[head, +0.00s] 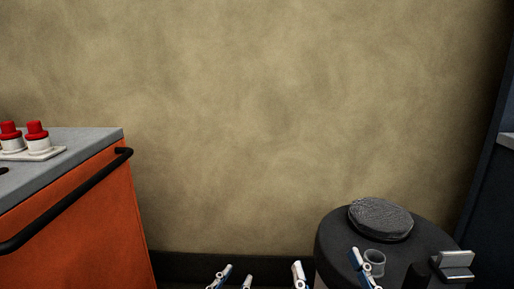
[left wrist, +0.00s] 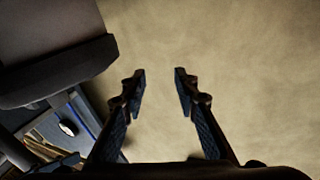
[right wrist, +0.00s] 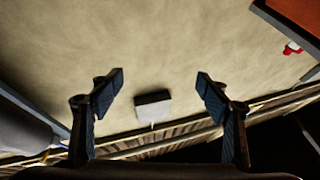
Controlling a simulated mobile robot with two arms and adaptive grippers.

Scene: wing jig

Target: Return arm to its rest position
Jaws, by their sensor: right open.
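My left gripper (head: 235,278) shows only by its fingertips at the bottom edge of the head view. In the left wrist view (left wrist: 160,75) its two fingers are apart with nothing between them. My right gripper (head: 329,266) is to its right in the head view, its fingertips spread wide in front of the dark round stand. In the right wrist view (right wrist: 160,78) its fingers are wide apart and empty. The arms behind both grippers are out of the head view.
An orange cabinet (head: 85,220) with a black rail and red-capped items (head: 37,135) stands at left. A dark round stand (head: 335,245) with a black disc (head: 380,218) is at lower right. The tan wall (head: 250,120) is bare. A pale box (right wrist: 153,106) shows in the right wrist view.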

